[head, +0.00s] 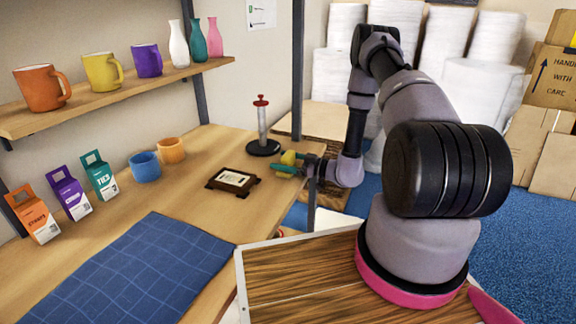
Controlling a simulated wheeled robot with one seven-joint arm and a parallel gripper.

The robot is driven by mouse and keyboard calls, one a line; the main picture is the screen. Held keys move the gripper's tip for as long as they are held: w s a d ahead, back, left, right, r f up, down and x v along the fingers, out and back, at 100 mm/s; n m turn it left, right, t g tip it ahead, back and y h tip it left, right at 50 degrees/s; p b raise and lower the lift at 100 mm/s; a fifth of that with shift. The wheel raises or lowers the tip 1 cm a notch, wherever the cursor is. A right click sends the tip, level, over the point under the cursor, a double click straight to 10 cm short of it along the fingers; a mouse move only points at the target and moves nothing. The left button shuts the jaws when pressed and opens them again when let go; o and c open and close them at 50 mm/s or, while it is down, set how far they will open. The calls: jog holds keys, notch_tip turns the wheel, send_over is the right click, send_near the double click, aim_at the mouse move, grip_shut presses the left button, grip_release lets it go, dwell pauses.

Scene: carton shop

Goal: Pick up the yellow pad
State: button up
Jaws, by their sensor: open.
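A small yellow block, which looks like the yellow pad (288,157), shows at the tip of my gripper (286,164), above the right part of the wooden table. My gripper reaches in from the right with its fingers pointing left. A teal finger lies just below the yellow block in the picture. The gripper is open. I cannot tell whether the yellow block is between the fingers or behind them, nor what it rests on.
A dark framed tray (233,181) lies left of the gripper. A red-topped spindle on a black base (263,148) stands behind it. Blue (145,167) and orange (171,150) cups, several cartons and a blue mat (150,270) are further left. A shelf (110,93) holds mugs and vases.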

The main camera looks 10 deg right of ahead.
jog(key=shift+w+a, duration=0.4)
jog(key=shift+a, duration=0.15)
jog(key=c, duration=1.1)
jog(key=shift+o, duration=0.2)
jog(key=shift+r, duration=0.1)
notch_tip(320, 180, up, 10)
jog(key=o, duration=0.8)
jog(key=c, duration=0.6)
